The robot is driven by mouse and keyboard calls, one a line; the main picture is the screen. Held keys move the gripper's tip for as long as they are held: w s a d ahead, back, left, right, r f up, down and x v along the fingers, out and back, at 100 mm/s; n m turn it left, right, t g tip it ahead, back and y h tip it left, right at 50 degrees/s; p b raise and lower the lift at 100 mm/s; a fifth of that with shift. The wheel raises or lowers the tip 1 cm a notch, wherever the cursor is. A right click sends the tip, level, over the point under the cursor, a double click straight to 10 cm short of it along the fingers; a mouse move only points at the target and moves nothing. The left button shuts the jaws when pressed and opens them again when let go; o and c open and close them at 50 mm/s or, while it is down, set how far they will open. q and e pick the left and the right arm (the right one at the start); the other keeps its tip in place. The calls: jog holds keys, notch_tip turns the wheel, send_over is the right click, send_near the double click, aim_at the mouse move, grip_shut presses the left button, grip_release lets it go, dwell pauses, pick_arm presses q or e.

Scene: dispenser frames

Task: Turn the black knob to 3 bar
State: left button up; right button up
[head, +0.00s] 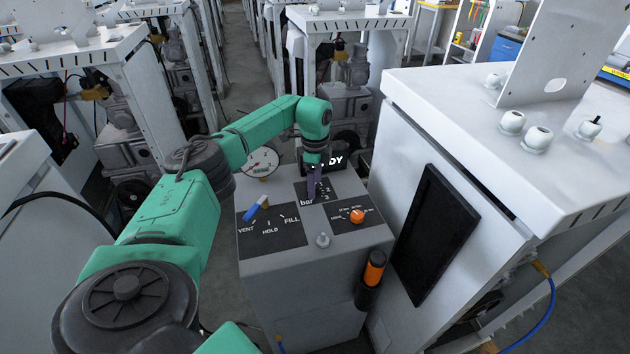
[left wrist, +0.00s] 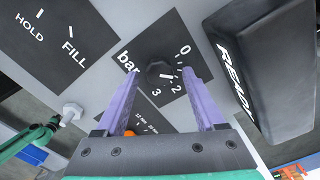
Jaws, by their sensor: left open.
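The black knob (left wrist: 160,73) sits on a dark dial plate marked "bar" with 0, 2 and 3 readable in the left wrist view. A white mark on the knob points right, toward the side of the scale between 0 and 2; the exact value is hard to tell. My left gripper (left wrist: 161,84) is open, its purple fingers on either side of the knob, with no clear contact. In the head view my left gripper (head: 314,186) is over the bar plate (head: 327,203) and hides the knob. My right gripper is not in view.
The display stands close to the gripper. A white cabinet (head: 455,120) rises at the right.

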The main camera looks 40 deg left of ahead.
pick_arm(q)
grip_shut()
